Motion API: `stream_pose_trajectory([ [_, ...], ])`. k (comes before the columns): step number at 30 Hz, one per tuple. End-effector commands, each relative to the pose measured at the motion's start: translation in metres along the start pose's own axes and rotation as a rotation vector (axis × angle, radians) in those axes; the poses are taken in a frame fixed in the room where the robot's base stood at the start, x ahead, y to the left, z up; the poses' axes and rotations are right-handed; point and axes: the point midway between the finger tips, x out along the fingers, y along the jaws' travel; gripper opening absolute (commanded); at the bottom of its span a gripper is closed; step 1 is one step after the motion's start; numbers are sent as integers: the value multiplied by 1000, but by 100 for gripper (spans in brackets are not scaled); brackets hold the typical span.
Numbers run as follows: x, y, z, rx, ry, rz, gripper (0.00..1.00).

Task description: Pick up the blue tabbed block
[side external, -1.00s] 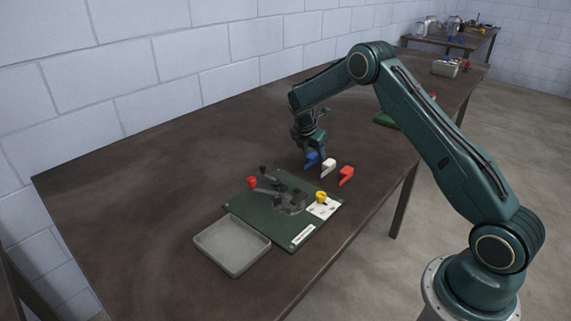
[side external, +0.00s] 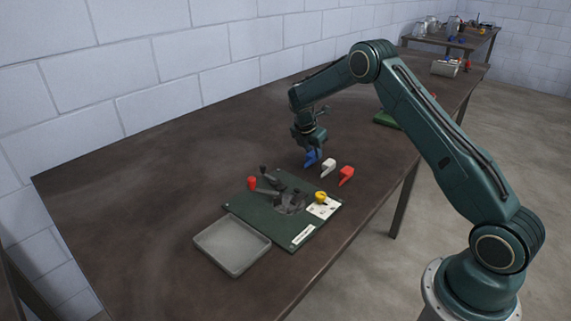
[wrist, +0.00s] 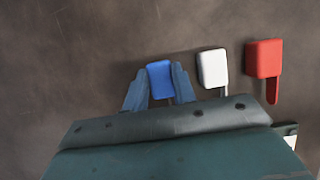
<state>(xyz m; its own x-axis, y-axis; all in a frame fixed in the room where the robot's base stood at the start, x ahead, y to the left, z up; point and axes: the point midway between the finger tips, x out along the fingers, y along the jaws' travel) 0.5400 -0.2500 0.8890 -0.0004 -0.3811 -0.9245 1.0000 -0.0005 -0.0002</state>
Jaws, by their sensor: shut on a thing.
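The blue tabbed block (side external: 311,158) is at the left end of a row of three tabbed blocks on the brown table. My gripper (side external: 310,152) points down over it. In the wrist view the blue block (wrist: 161,80) sits between the two fingers of my gripper (wrist: 160,87), which are shut on its sides. Its tab is hidden behind the gripper body in the wrist view. Whether the block touches the table or is slightly raised I cannot tell.
A white tabbed block (side external: 328,166) and a red one (side external: 346,176) stand close to the right. A green fixture board (side external: 250,212) with clamps lies in front, with a grey tray (side external: 207,245) beside it. The table's left side is clear.

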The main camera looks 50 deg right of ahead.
Motion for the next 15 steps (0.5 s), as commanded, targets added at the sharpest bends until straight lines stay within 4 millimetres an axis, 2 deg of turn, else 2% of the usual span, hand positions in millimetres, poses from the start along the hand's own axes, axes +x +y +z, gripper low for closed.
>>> stream_pose_trajectory([
  [8, -32, 1, 14, 2, -2, 5, 4],
  [15, -78, 1, 32, 2, -2, 6, 4],
])
